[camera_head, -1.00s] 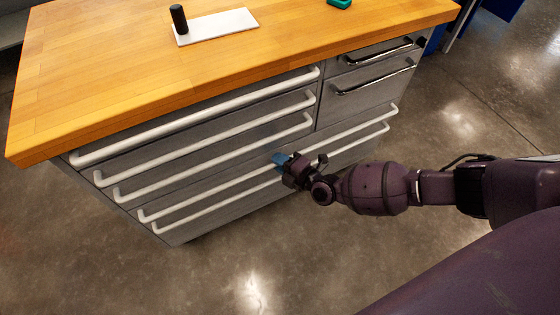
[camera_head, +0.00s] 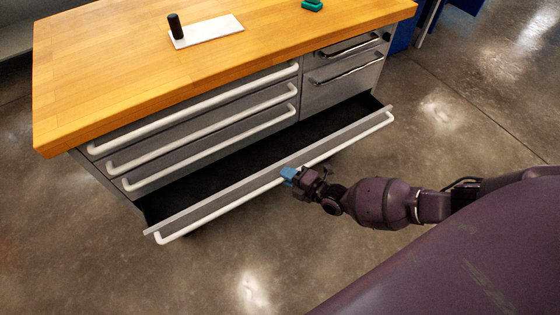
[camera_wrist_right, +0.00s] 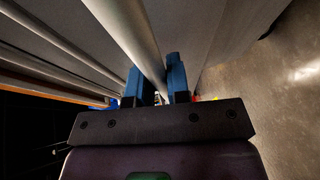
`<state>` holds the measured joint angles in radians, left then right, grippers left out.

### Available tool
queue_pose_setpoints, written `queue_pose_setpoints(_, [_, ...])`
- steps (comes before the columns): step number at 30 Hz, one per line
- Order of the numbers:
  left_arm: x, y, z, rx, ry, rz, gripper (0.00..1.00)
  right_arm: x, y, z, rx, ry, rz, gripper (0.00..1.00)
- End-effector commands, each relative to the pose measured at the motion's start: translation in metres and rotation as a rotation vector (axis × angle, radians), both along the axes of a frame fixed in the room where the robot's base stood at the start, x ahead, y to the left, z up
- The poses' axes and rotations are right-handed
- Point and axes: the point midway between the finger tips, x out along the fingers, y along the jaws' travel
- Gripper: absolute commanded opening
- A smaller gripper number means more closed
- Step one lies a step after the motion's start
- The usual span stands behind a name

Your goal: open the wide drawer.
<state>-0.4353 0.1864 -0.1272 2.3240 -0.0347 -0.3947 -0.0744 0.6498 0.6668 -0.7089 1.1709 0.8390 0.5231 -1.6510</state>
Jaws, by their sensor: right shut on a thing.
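The wide drawer (camera_head: 225,197) is pulled well out from the lower part of the grey cabinet. Its dark inside shows behind the front panel and looks empty. Its long white bar handle (camera_head: 220,211) runs along the front. My right gripper (camera_head: 288,177) has its blue fingers shut on the handle near its middle. In the right wrist view, the two blue fingers (camera_wrist_right: 157,86) stand on either side of the pale handle bar (camera_wrist_right: 135,40). My left gripper is out of view.
Closed drawers with white handles (camera_head: 200,136) sit above on the left, with two smaller drawers (camera_head: 343,80) at right. The wooden top (camera_head: 110,80) carries a white plate (camera_head: 207,31), a black cylinder (camera_head: 175,26) and a green item (camera_head: 312,5). Concrete floor in front is clear.

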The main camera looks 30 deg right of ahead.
Motion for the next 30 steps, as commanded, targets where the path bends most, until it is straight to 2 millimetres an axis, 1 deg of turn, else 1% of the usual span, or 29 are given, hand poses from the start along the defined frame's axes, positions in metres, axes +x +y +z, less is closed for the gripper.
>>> queue_pose_setpoints(1, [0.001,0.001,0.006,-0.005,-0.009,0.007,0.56,-0.009,-0.002,0.006,-0.002,-0.004,-0.002,0.00])
queue_pose_setpoints(5, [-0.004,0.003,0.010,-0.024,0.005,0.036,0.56,-0.042,-0.004,0.007,0.000,-0.005,-0.002,0.00])
queue_pose_setpoints(7, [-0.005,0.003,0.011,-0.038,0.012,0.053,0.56,-0.063,-0.004,0.007,0.001,-0.005,-0.002,0.00])
queue_pose_setpoints(12, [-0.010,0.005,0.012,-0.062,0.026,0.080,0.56,-0.115,-0.006,0.005,0.000,-0.003,-0.001,0.00])
queue_pose_setpoints(18, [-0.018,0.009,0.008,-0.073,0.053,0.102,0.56,-0.169,-0.007,0.003,0.001,-0.003,-0.001,0.00])
queue_pose_setpoints(21, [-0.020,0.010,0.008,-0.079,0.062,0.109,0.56,-0.190,-0.008,0.002,0.000,-0.001,-0.001,0.00])
queue_pose_setpoints(24, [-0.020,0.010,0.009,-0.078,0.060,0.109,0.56,-0.207,-0.009,0.002,0.000,-0.001,-0.001,0.00])
queue_pose_setpoints(27, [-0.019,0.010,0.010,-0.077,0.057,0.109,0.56,-0.219,-0.009,0.001,0.001,0.000,-0.001,0.00])
queue_pose_setpoints(30, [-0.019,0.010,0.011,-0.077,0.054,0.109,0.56,-0.228,-0.009,0.000,0.000,0.000,0.001,0.00])
